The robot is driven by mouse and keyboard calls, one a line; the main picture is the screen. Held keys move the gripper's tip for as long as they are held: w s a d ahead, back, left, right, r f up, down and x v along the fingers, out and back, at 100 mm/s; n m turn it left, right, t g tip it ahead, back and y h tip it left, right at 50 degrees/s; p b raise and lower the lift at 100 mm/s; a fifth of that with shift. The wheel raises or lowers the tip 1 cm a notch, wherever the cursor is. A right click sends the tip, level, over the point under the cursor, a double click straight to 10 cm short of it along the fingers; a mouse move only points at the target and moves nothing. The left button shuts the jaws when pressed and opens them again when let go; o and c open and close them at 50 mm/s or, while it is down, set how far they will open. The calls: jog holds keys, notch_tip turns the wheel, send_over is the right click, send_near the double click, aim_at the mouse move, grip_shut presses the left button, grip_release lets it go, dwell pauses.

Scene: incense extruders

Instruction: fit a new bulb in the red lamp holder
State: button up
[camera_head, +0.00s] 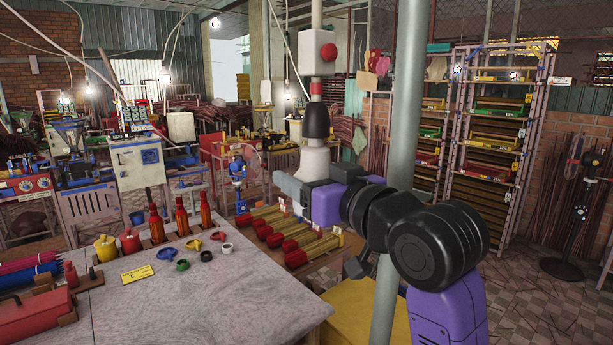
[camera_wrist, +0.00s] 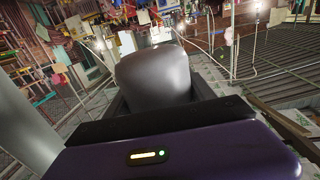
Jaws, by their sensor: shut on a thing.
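My gripper (camera_head: 301,189) is at the picture's middle in the head view, its jaws pointing left. In the wrist view the jaws (camera_wrist: 155,105) are shut on a smooth grey rounded thing (camera_wrist: 152,75), which looks like the bulb. In the head view a blunt grey end (camera_head: 287,186) sticks out left of the jaws. A hanging lamp holder (camera_head: 316,121), black with a red band above it, is directly above my gripper in the picture. A pale flared shape (camera_head: 315,157) shows under the holder. I cannot tell whether it joins the holder or stands behind it.
A grey pole (camera_head: 403,90) stands upright close to my arm. The table (camera_head: 225,290) at lower left carries bottles, coloured rings and a red toolbox (camera_head: 35,318). Red-ended extruders (camera_head: 290,245) lie behind its right edge.

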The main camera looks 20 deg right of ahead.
jog(key=shift+n+y, duration=0.4)
jog(key=shift+y, duration=0.2)
jog(key=o, duration=1.5)
jog(key=shift+a, duration=0.1)
